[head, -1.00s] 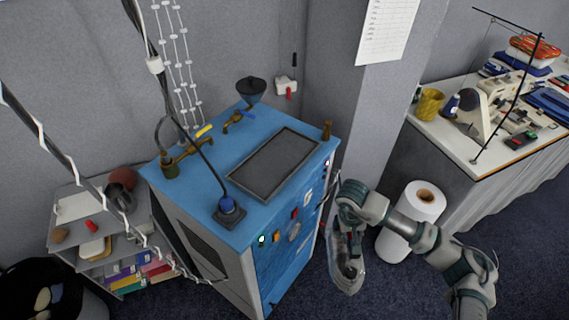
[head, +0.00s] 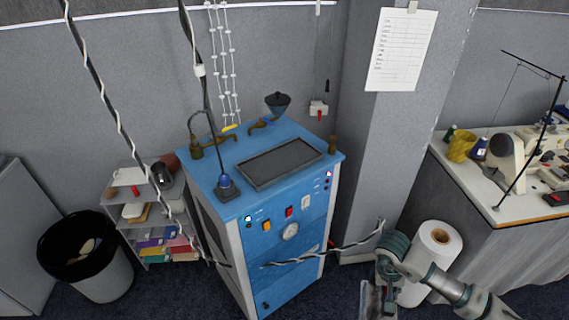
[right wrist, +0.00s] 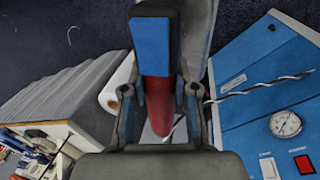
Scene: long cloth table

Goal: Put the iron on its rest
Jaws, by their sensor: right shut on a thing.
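My right gripper (head: 385,268) is low at the lower right of the head view, to the right of the blue machine's front and below its top. It is shut on the iron (head: 372,302), whose grey body hangs below it and is partly cut off by the picture's bottom edge. In the right wrist view the fingers (right wrist: 160,108) close on the iron's red handle (right wrist: 156,98), with a blue block above it. The rest, seemingly the dark framed pad (head: 280,162), lies flat and empty on the machine's top. My left gripper is not in view.
The blue machine (head: 285,235) carries brass taps, a dark funnel (head: 277,103) and a blue-based fitting (head: 225,185). A twisted cord (head: 330,252) crosses its front towards my gripper. A white roll (head: 436,245) stands close behind my arm. A sewing table (head: 480,195) is at the right.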

